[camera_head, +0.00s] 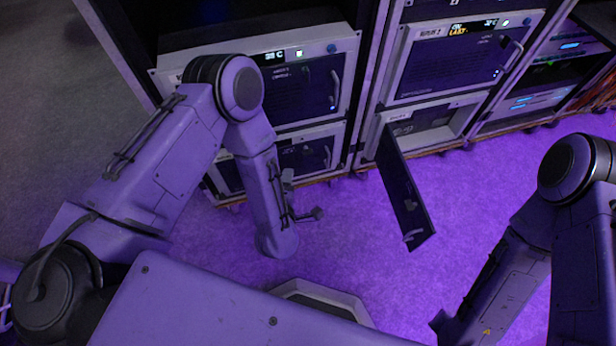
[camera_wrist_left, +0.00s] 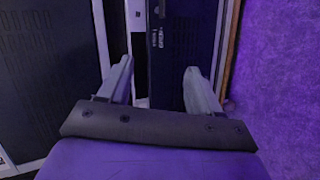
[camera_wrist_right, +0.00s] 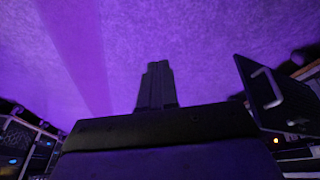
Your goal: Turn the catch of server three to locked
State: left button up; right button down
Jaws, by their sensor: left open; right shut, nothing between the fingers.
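The labels are too small or covered for me to tell which unit is server three, and I cannot make out its catch. In the head view, a closed server door (camera_head: 320,88) is at the left, partly behind my left arm, and another (camera_head: 455,58) is at the upper right. Below that one, a dark door (camera_head: 400,185) hangs open. My left gripper (camera_wrist_left: 158,80) is open and empty, facing a dark vented panel (camera_wrist_left: 187,45) beside a pale frame edge. My right gripper (camera_wrist_right: 157,85) is shut and empty over the floor, apart from the racks.
The open door juts out over the floor; its handle also shows in the right wrist view (camera_wrist_right: 268,88). Another closed door (camera_head: 305,155) is low behind my left arm.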

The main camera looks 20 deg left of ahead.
aim_at(309, 155)
pick_arm(q)
jog(key=w+d+f+n+t+y+b, duration=0.1)
jog(key=w+d+f+n+y+b, duration=0.25)
jog(key=n+b, duration=0.6)
jog(key=w+d+f+n+t+y+b, duration=0.1)
jog(key=w+d+f+n+y+b, duration=0.35)
jog(key=n, duration=0.85)
jog(key=shift+h, duration=0.6)
jog(key=b+x, duration=0.1)
jog(key=x, duration=0.2)
jog(key=b+x, duration=0.2)
jog(key=x, duration=0.1)
jog(key=a+b+x, duration=0.1)
jog(key=b+x, duration=0.1)
jog(key=x, duration=0.2)
jog(key=shift+s+r, duration=0.25)
jog(key=shift+s, duration=0.1)
pick_arm(e)
jog(key=s+f+n+g, duration=0.2)
jog(key=f, duration=0.9)
jog(key=s+f+n+g+y, duration=0.1)
jog(key=s+f+g, duration=0.1)
jog(key=f, duration=0.8)
jog(key=shift+s+a+f+n+y, duration=0.2)
jog(key=shift+s+f+n+y, duration=0.15)
jog(key=shift+s, duration=0.3)
pick_arm(q)
jog(key=shift+c, duration=0.3)
jog(key=c, duration=1)
